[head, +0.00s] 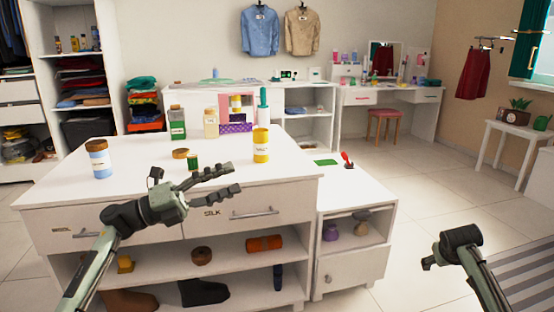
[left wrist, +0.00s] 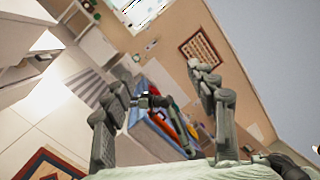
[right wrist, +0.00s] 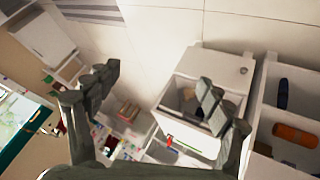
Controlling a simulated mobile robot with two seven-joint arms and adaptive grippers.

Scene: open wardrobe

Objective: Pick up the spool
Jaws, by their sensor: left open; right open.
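I cannot tell for sure which item is the spool. A small green spool-like item (head: 193,163) stands on the white dresser top (head: 120,150), beside a round brown-topped item (head: 180,153). On the shelf below are a yellow piece (head: 125,264), a brown round piece (head: 202,255) and an orange roll (head: 264,243); the orange roll also shows in the right wrist view (right wrist: 295,135). My left gripper (head: 233,180) is open and empty, in front of the dresser's top edge. My right gripper (right wrist: 155,75) is open and empty, away to the right of the dresser.
A white-labelled jar (head: 100,160), a yellow jar (head: 261,145) and a green bottle (head: 177,123) stand on the dresser. A lower white cabinet (head: 352,265) adjoins it on the right, with a red-handled item (head: 347,160) on top. Open floor lies to the right.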

